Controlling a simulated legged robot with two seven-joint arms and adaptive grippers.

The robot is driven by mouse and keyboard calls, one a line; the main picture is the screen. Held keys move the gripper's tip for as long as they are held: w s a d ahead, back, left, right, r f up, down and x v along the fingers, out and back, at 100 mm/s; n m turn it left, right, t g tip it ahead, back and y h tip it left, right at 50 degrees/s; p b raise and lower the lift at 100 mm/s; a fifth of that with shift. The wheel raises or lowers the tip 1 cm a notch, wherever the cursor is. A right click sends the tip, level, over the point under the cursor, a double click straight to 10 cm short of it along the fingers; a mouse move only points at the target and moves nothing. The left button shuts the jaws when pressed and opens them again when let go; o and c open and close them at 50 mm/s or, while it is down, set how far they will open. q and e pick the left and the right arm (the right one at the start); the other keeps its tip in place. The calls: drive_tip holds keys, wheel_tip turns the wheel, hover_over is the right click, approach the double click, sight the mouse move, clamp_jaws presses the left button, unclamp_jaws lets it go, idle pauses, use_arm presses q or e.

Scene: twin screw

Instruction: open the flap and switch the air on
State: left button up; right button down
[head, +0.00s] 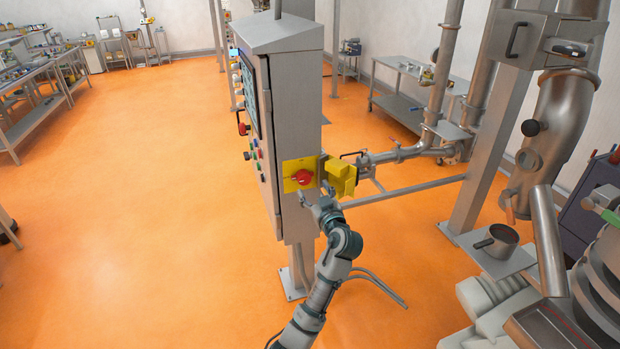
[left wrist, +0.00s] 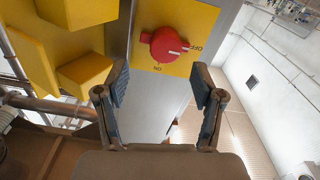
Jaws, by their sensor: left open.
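The red rotary switch (head: 302,178) sits on a yellow plate on the side of the grey control cabinet. It also shows in the left wrist view (left wrist: 168,46), where its white mark points towards the word OFF; ON is printed on another side. The yellow flap (head: 342,178) stands swung open to the right of the switch; yellow blocky parts of it (left wrist: 85,75) fill the left of the wrist view. My left gripper (head: 314,200) is open and empty just in front of the switch, its fingers (left wrist: 160,82) apart on either side, not touching it. My right gripper is out of view.
The grey cabinet (head: 298,110) stands on a post, with buttons and a screen on its left face. Steel pipes (head: 400,154) and a metal frame lie to the right. A small pot (head: 499,240) stands on a shelf.

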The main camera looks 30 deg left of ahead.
sight(305, 180)
use_arm(q)
drive_tip(key=x, duration=0.4)
drive_tip(key=p+x, duration=0.1)
drive_tip(key=x, duration=0.1)
drive_tip(key=shift+s+a+f, duration=0.25)
drive_tip(key=shift+s+a, duration=0.1)
drive_tip(key=shift+a+f, duration=0.1)
drive_tip(key=shift+a, duration=0.15)
drive_tip(key=shift+d, duration=0.55)
drive_tip(key=shift+c, duration=0.3)
drive_tip(key=shift+w+d, duration=0.1)
drive_tip(key=shift+d, duration=0.05)
drive_tip(key=c, duration=0.4)
drive_tip(key=shift+r, duration=0.3)
drive_tip(key=c, duration=0.7)
drive_tip(key=shift+a, duration=0.2)
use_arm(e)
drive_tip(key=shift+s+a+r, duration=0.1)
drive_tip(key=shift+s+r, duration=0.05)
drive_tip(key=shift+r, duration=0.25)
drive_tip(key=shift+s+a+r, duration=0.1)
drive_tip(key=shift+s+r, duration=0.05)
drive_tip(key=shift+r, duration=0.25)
